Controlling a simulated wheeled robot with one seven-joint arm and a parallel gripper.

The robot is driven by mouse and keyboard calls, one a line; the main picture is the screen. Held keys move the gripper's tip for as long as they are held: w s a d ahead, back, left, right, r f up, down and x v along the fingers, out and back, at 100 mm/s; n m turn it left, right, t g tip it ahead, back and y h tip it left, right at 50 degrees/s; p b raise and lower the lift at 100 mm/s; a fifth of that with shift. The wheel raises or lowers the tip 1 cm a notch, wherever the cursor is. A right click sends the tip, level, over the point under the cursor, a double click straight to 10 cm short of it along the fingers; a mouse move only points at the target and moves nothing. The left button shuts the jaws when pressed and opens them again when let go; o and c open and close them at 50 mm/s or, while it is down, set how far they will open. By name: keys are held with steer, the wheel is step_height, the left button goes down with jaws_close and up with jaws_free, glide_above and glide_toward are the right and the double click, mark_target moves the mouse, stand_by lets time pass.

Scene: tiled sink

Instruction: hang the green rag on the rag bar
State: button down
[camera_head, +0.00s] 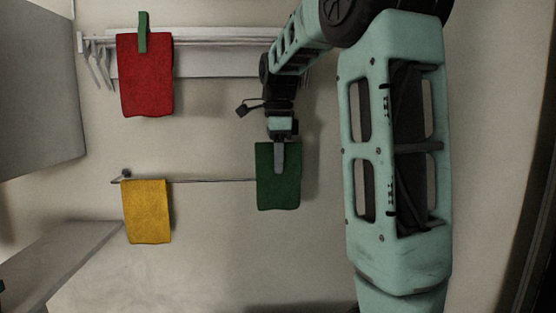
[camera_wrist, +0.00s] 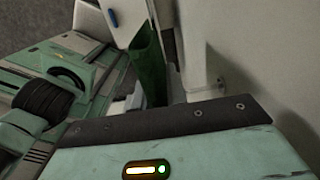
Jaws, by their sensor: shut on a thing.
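The green rag (camera_head: 278,190) hangs down from my gripper (camera_head: 281,150), which is shut on its top edge. In the wrist view the green rag (camera_wrist: 148,65) shows beyond the edge of my gripper housing. The rag bar (camera_head: 215,181) is a thin rod along the wall. In the head view the green rag overlaps the right end of the visible bar. Whether the rag touches the bar or is in front of it, I cannot tell. A yellow rag (camera_head: 147,212) hangs at the left part of the bar.
A red rag (camera_head: 146,80) with a green clip (camera_head: 143,32) hangs on an upper rack (camera_head: 205,38), where utensils (camera_head: 98,65) hang at the left. A cabinet (camera_head: 35,85) juts in at the left. The bar between the yellow and green rags is clear.

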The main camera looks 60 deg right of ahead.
steer(key=shift+w+d+p, duration=0.2)
steer(key=shift+p, duration=0.5)
stand_by(1.3)
stand_by(0.7)
steer(key=shift+f+b, duration=0.5)
steer(key=shift+f, duration=0.3)
steer(key=c, duration=1.3)
jaws_free()
steer(key=shift+r, duration=0.1)
